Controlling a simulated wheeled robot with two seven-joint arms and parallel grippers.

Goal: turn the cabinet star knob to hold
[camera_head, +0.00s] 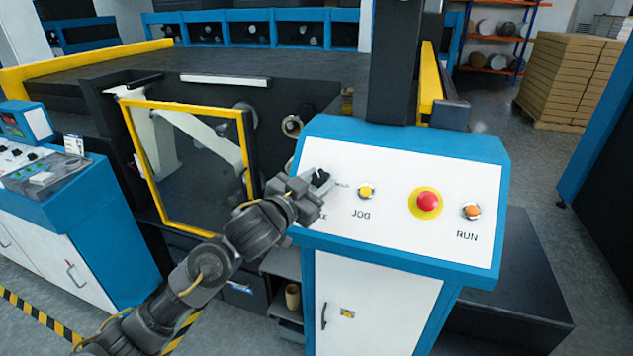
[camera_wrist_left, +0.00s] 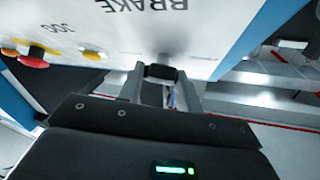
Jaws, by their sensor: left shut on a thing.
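The black star knob (camera_head: 320,179) is at the left end of the white sloping panel (camera_head: 395,188) on the blue cabinet. My left gripper (camera_head: 309,189) is at the knob and covers much of it. In the left wrist view the fingers (camera_wrist_left: 163,88) are shut on the dark knob (camera_wrist_left: 161,71), one on each side. A partly hidden label ending in "OLD" is just right of the knob in the head view. The word "BRAKE" shows upside down in the wrist view. The knob's pointing direction cannot be made out. My right gripper is not in view.
A yellow JOG button (camera_head: 366,191), a red mushroom button (camera_head: 428,202) on a yellow ring and an orange RUN button (camera_head: 471,211) sit right of the knob. A yellow-framed guard door (camera_head: 158,185) stands left. A blue console (camera_head: 85,205) is farther left.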

